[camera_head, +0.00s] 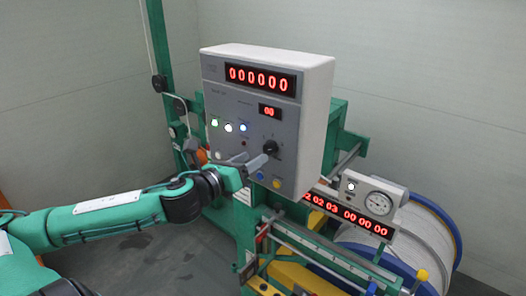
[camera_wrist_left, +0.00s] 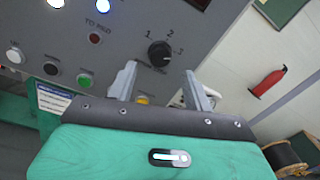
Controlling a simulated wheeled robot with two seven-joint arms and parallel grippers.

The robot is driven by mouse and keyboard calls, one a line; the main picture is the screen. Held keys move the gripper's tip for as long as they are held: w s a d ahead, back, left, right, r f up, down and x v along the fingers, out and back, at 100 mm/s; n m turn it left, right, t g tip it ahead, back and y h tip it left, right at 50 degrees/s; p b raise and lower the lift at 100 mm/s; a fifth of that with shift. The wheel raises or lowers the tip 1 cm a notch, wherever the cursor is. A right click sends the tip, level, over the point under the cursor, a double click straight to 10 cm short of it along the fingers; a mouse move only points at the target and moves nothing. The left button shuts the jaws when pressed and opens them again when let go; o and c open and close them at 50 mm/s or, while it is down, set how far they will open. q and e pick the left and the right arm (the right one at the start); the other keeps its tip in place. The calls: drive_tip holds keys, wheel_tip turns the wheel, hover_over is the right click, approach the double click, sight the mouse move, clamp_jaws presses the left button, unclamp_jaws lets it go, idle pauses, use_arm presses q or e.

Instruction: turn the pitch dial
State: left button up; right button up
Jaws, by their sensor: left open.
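The pitch dial is a round black knob (camera_head: 270,147) on the lower right of the grey control box's face. In the left wrist view the black knob (camera_wrist_left: 159,54) has the numbers 1, 2 and 3 around it; I cannot tell which its pointer marks. My left gripper (camera_head: 261,160) is open, its fingers pointing at the panel just below the knob. In the left wrist view the open fingers (camera_wrist_left: 160,72) stand left and right below the knob, apart from it, with nothing between them. My right gripper is not in view.
The control box (camera_head: 317,120) carries red displays (camera_head: 260,78), lit buttons (camera_head: 228,127) and blue and yellow buttons (camera_head: 277,183) under the gripper. Below right are a gauge (camera_head: 378,203) and a large cable reel (camera_head: 447,225). A red extinguisher (camera_wrist_left: 267,82) hangs on the wall.

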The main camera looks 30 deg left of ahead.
sight(267, 150)
use_arm(q)
drive_tip(key=shift+w+d+r+p, duration=0.15)
drive_tip(key=shift+w+p, duration=0.65)
drive_tip(key=shift+w, duration=0.95)
drive_tip(key=shift+w+d+p, duration=0.15)
drive_tip(key=shift+w+p, duration=0.2)
drive_tip(key=shift+w, duration=0.55)
drive_tip(key=c, duration=1)
